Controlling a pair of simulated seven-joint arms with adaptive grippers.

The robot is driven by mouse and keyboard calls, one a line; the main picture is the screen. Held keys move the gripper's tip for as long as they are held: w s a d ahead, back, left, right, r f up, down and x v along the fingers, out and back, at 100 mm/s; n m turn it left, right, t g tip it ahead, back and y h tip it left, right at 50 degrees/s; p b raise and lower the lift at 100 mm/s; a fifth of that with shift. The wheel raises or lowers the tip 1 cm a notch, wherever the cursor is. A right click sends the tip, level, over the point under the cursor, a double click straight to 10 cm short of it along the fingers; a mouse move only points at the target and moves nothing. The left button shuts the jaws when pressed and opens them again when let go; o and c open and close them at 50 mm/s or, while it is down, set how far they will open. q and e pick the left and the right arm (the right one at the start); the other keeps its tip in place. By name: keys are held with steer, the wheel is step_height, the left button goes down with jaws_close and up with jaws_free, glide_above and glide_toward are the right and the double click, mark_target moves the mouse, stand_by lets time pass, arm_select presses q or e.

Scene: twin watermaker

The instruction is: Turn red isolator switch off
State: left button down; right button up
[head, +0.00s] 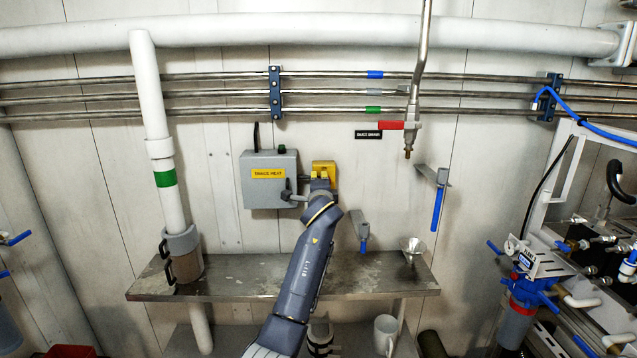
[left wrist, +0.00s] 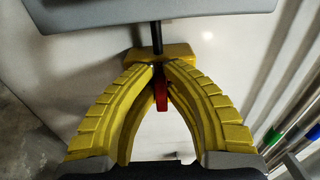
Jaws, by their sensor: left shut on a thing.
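The yellow isolator housing (head: 323,167) is on the wall, just right of a grey box. My left gripper (head: 320,188) reaches up to it and covers its lower part, so the red switch is hidden in the head view. In the left wrist view, the red switch handle (left wrist: 161,92) stands out from the yellow housing (left wrist: 150,54). The yellow fingers of my left gripper (left wrist: 161,76) come together on either side of the handle and are shut on it. The handle lies along the picture's vertical there. My right gripper is not in view.
The grey box (head: 268,181) has a yellow label and a side lever. A metal shelf (head: 225,283) runs below, with a funnel (head: 412,247) at its right.

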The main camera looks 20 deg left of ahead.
arm_select(q)
steer(key=c, duration=1.5)
jaws_free()
steer(key=shift+o, duration=0.2)
steer(key=shift+s, duration=0.1)
steer(key=v, duration=1.1)
steer(key=shift+s+d, duration=0.15)
steer(key=shift+s, duration=0.25)
